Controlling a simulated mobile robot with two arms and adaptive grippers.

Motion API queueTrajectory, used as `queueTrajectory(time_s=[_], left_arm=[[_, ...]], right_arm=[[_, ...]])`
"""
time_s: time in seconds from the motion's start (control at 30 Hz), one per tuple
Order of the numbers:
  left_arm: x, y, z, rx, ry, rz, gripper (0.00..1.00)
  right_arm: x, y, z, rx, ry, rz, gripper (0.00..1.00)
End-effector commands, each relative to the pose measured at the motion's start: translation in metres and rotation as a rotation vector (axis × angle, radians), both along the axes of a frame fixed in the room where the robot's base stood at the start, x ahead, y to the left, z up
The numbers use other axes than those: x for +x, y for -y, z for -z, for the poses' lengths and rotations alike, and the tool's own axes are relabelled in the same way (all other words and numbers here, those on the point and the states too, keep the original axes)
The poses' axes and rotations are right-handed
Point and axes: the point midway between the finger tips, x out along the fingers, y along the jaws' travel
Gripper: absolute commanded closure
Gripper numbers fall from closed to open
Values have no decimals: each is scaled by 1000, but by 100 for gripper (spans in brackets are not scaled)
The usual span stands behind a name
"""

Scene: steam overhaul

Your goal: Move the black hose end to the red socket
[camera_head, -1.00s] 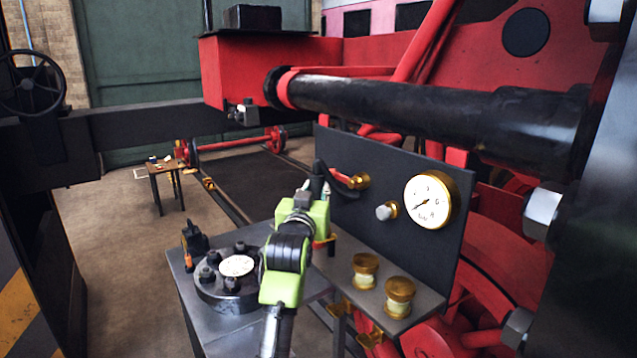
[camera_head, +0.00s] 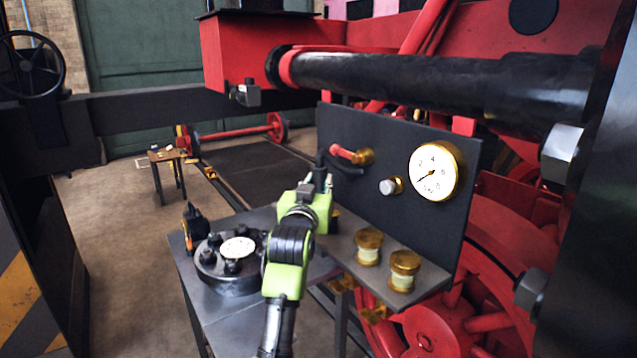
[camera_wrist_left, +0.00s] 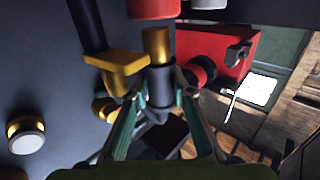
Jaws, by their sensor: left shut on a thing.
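My left gripper (camera_head: 321,181) is in front of the dark panel's left part. In the left wrist view its teal fingers (camera_wrist_left: 158,108) are shut on the black hose end (camera_wrist_left: 159,82), a dark sleeve with a brass tip. The tip points up in that view, towards a red cylinder (camera_wrist_left: 152,8) at the top edge; I cannot tell whether they touch. In the head view a red piece (camera_head: 342,152) sticks out from a brass fitting (camera_head: 363,156) on the panel, probably the red socket. The black hose (camera_head: 347,169) curves below it. My right gripper is not in view.
The panel (camera_head: 400,150) also carries a gauge (camera_head: 434,171) and a silver-capped brass fitting (camera_head: 391,186). Two brass jars (camera_head: 369,246) stand on its shelf. A round bolted black flange (camera_head: 228,272) sits on the metal table under my arm. A thick black pipe runs above the panel.

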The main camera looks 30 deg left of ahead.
Motion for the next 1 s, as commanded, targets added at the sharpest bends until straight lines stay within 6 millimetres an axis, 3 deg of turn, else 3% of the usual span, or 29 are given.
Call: queueTrajectory(time_s=[1.0], left_arm=[[0, 0, 5, 1, 3, 0, 100]], right_arm=[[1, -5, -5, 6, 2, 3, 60]])
